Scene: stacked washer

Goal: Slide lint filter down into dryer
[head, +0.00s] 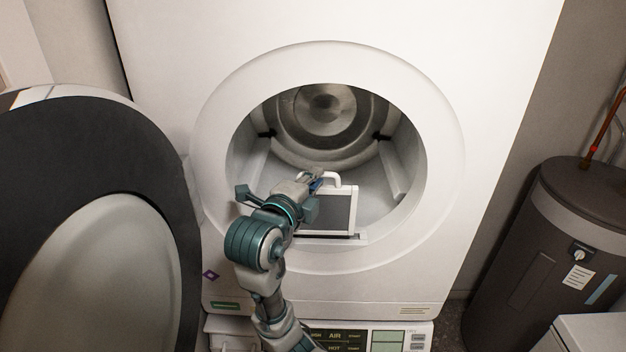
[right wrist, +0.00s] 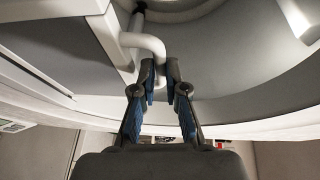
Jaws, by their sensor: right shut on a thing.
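The lint filter (head: 340,212) has a white frame, dark mesh and a white loop handle. It stands nearly upright at the front lower lip of the dryer opening. Its bottom edge is at the light slot piece (head: 358,240) in the lip; I cannot tell how deep it sits. My right gripper (head: 316,182) is shut on the filter's handle, and my arm hides the filter's left part. In the right wrist view the fingers (right wrist: 160,75) close around the white bent handle (right wrist: 148,43). The dryer (head: 480,90) is white, with its drum open behind the filter. My left gripper is not in view.
The round dryer door (head: 160,180) hangs open at the left. A washer control panel (head: 372,340) lies below the dryer. A dark grey water tank (head: 545,250) stands at the right. The drum interior (head: 290,165) looks empty.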

